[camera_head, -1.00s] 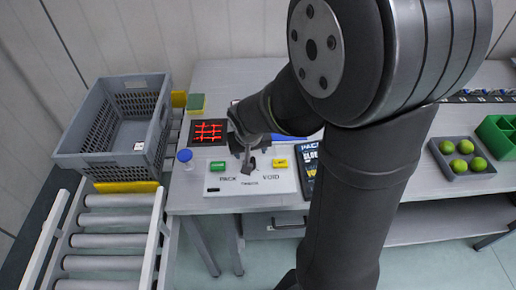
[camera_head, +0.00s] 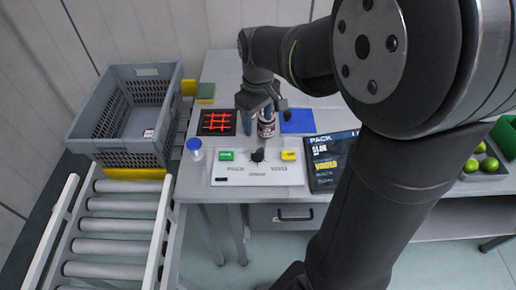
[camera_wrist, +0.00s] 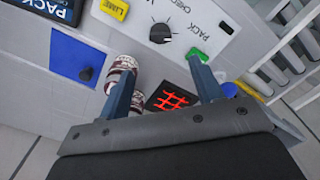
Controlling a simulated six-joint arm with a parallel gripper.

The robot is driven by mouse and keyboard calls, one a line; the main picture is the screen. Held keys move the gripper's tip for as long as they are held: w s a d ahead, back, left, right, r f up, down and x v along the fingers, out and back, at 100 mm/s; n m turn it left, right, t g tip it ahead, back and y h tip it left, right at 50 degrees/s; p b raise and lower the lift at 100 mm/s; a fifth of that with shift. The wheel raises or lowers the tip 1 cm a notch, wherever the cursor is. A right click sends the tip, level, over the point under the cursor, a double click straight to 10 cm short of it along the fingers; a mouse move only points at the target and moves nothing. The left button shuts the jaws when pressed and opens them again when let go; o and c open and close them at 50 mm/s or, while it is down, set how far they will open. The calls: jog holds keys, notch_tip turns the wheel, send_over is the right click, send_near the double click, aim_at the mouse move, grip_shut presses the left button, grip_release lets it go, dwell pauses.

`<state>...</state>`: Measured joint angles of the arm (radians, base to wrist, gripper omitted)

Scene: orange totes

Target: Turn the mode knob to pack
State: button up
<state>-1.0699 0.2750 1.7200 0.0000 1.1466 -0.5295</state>
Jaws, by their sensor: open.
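The black mode knob (camera_head: 257,155) sits in the middle of the white panel (camera_head: 285,177), between a green button (camera_head: 227,156) near PACK and a yellow button (camera_head: 289,156) near VOID. In the wrist view the knob (camera_wrist: 160,33) shows a short white mark at its upper edge; which label it points to is hard to tell. My gripper (camera_head: 264,108) is behind the knob, apart from it and above the back of the panel. In the wrist view its fingers (camera_wrist: 160,88) are spread apart, and the knob lies beyond their tips.
A labelled jar (camera_head: 266,126) stands close by my fingers; the wrist view shows one finger overlapping it. A black pad with red lines (camera_head: 217,122), a blue mat (camera_head: 298,121), a dark display (camera_head: 330,165) and a blue-capped bottle (camera_head: 195,149) surround the panel. A grey crate (camera_head: 127,155) stands left.

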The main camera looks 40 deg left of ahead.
aim_at(258, 151)
notch_tip(258, 151, down, 12)
jog(key=shift+f, duration=0.2)
jog(key=c, duration=0.9)
